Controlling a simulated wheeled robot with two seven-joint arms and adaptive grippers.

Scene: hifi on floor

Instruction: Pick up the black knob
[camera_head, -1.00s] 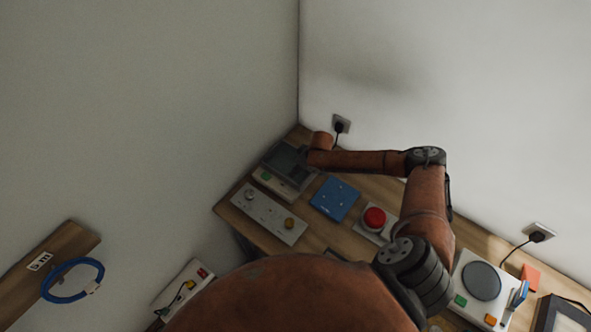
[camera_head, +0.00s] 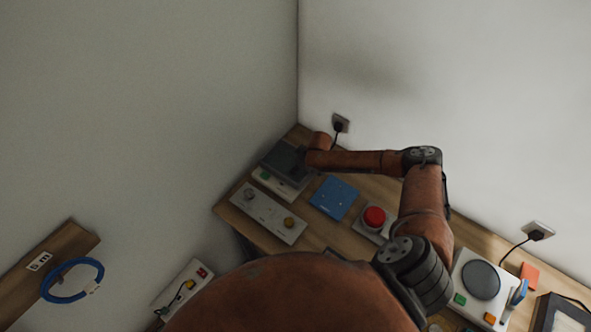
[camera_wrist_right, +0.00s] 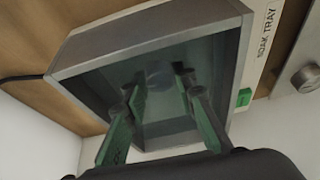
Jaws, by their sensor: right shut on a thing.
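The grey soak tray (camera_head: 270,160) stands at the far left end of the bench, below my right wrist. In the right wrist view its metal rim (camera_wrist_right: 160,32) frames a dim, glassy inside. My right gripper (camera_wrist_right: 162,80) reaches into the tray with its green fingers. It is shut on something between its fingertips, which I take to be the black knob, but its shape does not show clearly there. In the head view the right fingers are hidden behind the wrist. My left gripper is not in view.
A silver panel (camera_head: 262,208) with a grey and a yellow knob, a blue plate (camera_head: 334,198) and a red button (camera_head: 375,216) sit near the tray. A hotplate (camera_head: 481,280) is at right. Walls close in behind the tray. A black cable (camera_wrist_right: 22,78) runs beside it.

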